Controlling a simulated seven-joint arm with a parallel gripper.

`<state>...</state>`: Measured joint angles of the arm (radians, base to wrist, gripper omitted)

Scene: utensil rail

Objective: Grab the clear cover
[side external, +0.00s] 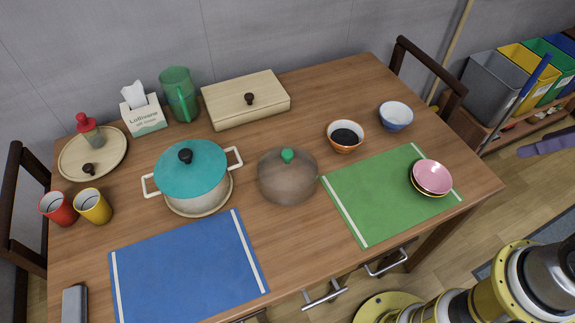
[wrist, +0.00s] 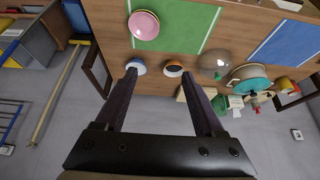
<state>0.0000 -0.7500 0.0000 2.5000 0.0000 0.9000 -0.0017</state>
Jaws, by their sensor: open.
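The clear cover (side external: 287,178) is a see-through, brownish dome with a green knob. It stands on the wooden table between the teal pot and the green mat, and the table shows through it. In the wrist view the clear cover (wrist: 214,60) is small, beyond and to the right of my fingers. My gripper (wrist: 164,72) has its two dark fingers spread wide with nothing between them; bowls on the table show past the fingertips. My gripper is apart from the cover. The side external view shows only part of my arm at lower right, not the fingers.
A pot with a teal lid (side external: 192,172) stands close left of the cover. An orange bowl (side external: 345,136) and a blue-white bowl (side external: 396,116) stand behind right. Pink bowls (side external: 431,177) sit on the green mat (side external: 370,200). A wooden box (side external: 245,98) is behind. The blue mat (side external: 185,270) is bare.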

